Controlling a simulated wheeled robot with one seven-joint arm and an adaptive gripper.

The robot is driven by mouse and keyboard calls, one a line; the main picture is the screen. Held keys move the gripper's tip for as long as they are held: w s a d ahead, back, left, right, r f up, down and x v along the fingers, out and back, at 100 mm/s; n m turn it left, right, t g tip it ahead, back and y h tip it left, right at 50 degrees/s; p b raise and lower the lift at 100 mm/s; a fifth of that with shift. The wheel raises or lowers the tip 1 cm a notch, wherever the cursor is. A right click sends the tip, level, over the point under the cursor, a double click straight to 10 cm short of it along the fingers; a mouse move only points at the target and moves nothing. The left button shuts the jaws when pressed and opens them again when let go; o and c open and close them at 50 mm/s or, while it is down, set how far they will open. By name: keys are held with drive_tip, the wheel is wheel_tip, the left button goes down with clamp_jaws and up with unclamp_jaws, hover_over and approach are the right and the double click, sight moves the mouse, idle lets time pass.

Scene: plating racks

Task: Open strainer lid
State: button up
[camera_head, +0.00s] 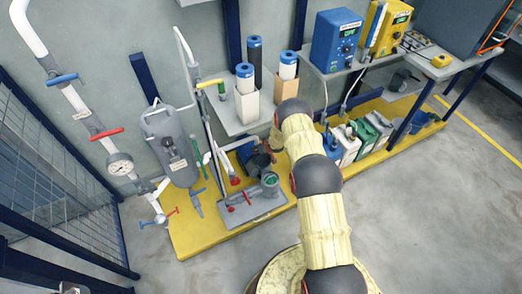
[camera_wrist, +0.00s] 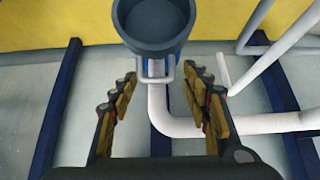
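In the wrist view, a round dark blue-grey cup-like part (camera_wrist: 155,22), which looks like the strainer's lid or body, is at the top centre. A small light grey bar handle (camera_wrist: 155,80) sticks out below it. My gripper (camera_wrist: 160,92) is open, with one finger on each side of the handle. I cannot tell contact from this view. In the head view, my arm reaches to a dark round part (camera_head: 261,159) on the pump skid, which seems to be the strainer. My fingers are mostly hidden there by the arm.
A grey skid plate (camera_head: 252,212) with a round green-grey pump part (camera_head: 270,180) stands on the yellow platform (camera_head: 190,232). A grey tank (camera_head: 170,145) and pipes are at left. White pipes (camera_wrist: 180,125) run behind my fingers.

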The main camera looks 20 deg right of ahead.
drive_tip(key=shift+s+d+f, duration=0.15)
drive_tip(key=shift+s+f, duration=0.15)
drive_tip(key=shift+s+r, duration=0.1)
drive_tip(key=v, duration=1.1)
drive_tip(key=shift+r, duration=0.3)
drive_tip(key=shift+s, duration=0.2)
